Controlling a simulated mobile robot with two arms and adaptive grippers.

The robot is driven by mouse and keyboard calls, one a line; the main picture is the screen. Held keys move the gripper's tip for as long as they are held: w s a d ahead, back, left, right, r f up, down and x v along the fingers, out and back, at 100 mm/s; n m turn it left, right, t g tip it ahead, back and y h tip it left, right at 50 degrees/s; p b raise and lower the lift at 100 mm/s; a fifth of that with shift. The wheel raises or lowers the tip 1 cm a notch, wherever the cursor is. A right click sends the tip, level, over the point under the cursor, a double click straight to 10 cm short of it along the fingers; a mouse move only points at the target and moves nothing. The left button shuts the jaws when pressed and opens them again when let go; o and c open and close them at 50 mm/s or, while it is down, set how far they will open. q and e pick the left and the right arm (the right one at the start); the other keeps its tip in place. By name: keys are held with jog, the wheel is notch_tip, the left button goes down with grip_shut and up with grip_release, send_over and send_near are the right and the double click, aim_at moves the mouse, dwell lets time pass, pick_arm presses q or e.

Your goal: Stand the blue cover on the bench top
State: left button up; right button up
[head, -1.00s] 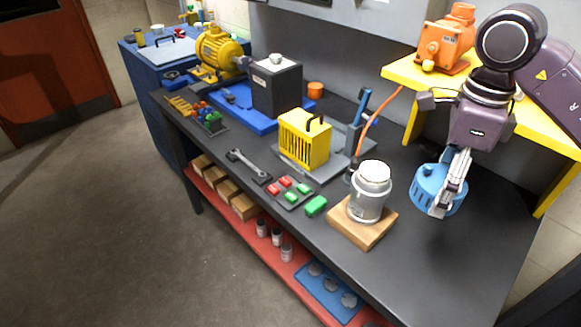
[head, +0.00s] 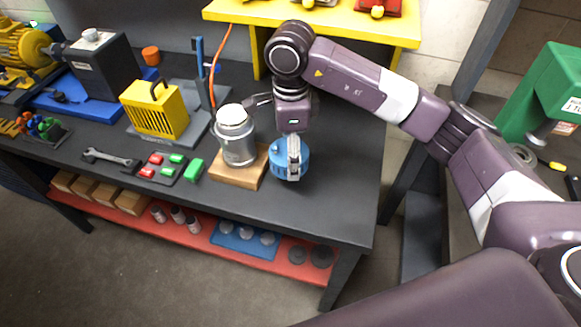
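The blue cover (head: 277,162) is a round, slotted cap at the right part of the dark bench top (head: 335,205). My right gripper (head: 293,172) reaches down over it from above, with its fingers closed about the cover's near side. The fingers hide part of the cover. I cannot tell whether the cover's underside touches the bench. A grey motor (head: 237,140) with a pale top stands on a wooden block (head: 240,175) just left of the cover. My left gripper is not in view.
A yellow slotted cover (head: 155,108) stands on a grey plate further left. Red and green blocks (head: 194,169) and a wrench (head: 110,158) lie near the front edge. A yellow shelf (head: 340,26) overhangs the back. Bench top right of the blue cover is clear.

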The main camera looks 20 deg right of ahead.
notch_tip(320, 180, down, 2)
jog(key=shift+f, duration=0.2)
notch_tip(320, 180, down, 3)
jog(key=shift+f+p, duration=0.15)
jog(key=shift+p, duration=0.35)
jog(key=shift+f, duration=0.3)
jog(key=shift+f, duration=0.1)
jog(key=shift+f, duration=0.15)
jog(key=o, duration=1.4)
